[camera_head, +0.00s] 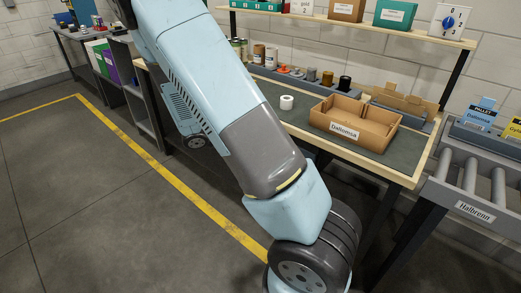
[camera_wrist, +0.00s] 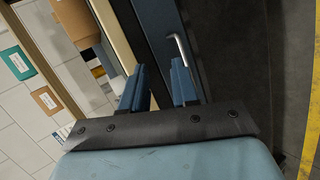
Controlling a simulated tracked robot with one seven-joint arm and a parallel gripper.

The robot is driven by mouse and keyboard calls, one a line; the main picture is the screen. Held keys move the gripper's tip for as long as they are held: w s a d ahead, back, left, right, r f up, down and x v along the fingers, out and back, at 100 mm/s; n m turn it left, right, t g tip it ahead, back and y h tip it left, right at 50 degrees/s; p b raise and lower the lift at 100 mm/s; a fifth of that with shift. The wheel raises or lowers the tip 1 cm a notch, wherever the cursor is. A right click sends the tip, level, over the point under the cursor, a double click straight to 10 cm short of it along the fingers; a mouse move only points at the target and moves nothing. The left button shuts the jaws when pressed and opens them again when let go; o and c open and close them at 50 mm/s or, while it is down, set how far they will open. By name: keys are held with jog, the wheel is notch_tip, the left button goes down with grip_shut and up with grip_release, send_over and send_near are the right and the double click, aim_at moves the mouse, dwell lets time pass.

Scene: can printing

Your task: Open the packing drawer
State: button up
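My gripper (camera_wrist: 158,86) is open and empty in the wrist view, its two blue fingers spread apart. Just beyond the fingertips is a dark blue drawer front (camera_wrist: 158,28), under the pale wooden edge of the bench. A bent metal handle (camera_wrist: 182,50) stands out from this front, close ahead of the right finger. I see no contact between finger and handle. No label shows on the drawer, and how far it is open is unclear. In the head view my arm covers the middle of the picture, and neither the gripper nor the drawer front can be made out.
The bench (camera_head: 310,118) carries an open cardboard box (camera_head: 345,146) labelled "Dallomsa", a white roll (camera_head: 286,102) and a row of small pots. A roller conveyor (camera_head: 467,180) stands to the right. The floor (camera_head: 90,205) left of my arm is clear, with a yellow line.

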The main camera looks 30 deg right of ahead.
jog(key=w+f+n+t+h, duration=0.3)
jog(key=w+f+n+t, duration=0.15)
jog(key=f, duration=0.65)
jog(key=shift+t, duration=0.25)
jog(key=x, duration=0.9)
jog(key=w+x, duration=0.1)
jog(key=x, duration=0.3)
jog(key=shift+w+d+r, duration=0.1)
jog(key=shift+d, duration=0.15)
grip_shut()
